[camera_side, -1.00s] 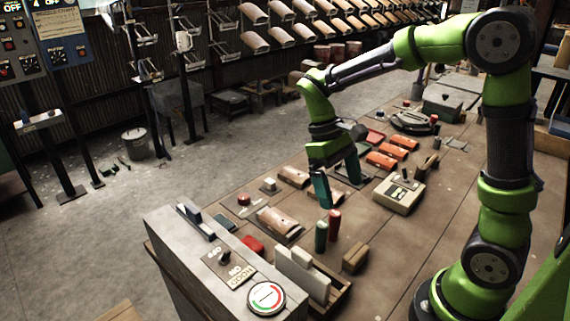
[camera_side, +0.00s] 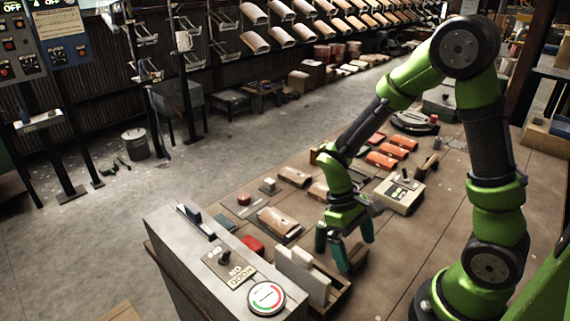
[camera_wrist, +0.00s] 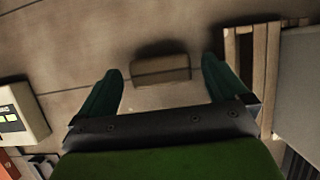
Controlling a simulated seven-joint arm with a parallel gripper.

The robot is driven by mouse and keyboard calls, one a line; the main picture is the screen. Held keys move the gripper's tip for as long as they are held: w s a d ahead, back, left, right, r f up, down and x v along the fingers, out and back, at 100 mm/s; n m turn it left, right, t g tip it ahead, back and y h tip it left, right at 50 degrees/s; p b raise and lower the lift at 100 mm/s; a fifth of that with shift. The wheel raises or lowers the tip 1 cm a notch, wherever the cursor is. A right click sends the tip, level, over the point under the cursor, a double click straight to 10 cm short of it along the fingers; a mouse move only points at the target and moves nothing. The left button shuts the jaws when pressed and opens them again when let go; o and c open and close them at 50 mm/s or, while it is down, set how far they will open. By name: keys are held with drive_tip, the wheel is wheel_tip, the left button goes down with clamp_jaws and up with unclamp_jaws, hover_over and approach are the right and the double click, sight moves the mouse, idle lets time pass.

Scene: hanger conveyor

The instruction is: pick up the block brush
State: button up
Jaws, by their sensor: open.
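The block brush (camera_wrist: 161,69) shows in the wrist view as a small brown block on the tabletop. It lies just beyond my fingertips, between their lines, with a dark shadow along its far edge. My gripper (camera_side: 355,256) is open, pointing down at the near part of the table, close to the wooden tray. In the wrist view its two teal fingers (camera_wrist: 162,65) stand wide apart with nothing held between them. In the side view the brush is mostly hidden by the fingers, and the gap between them and it cannot be told.
A wooden tray (camera_wrist: 232,75) with upright pale pieces stands close to the right finger in the wrist view. A beige control box (camera_side: 399,195) sits farther back. Bare tabletop (camera_side: 428,240) lies to the right.

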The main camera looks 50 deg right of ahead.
sight(357, 252)
drive_tip(key=shift+x, duration=1.1)
drive_tip(key=c, duration=1)
wheel_tip(357, 252, up, 10)
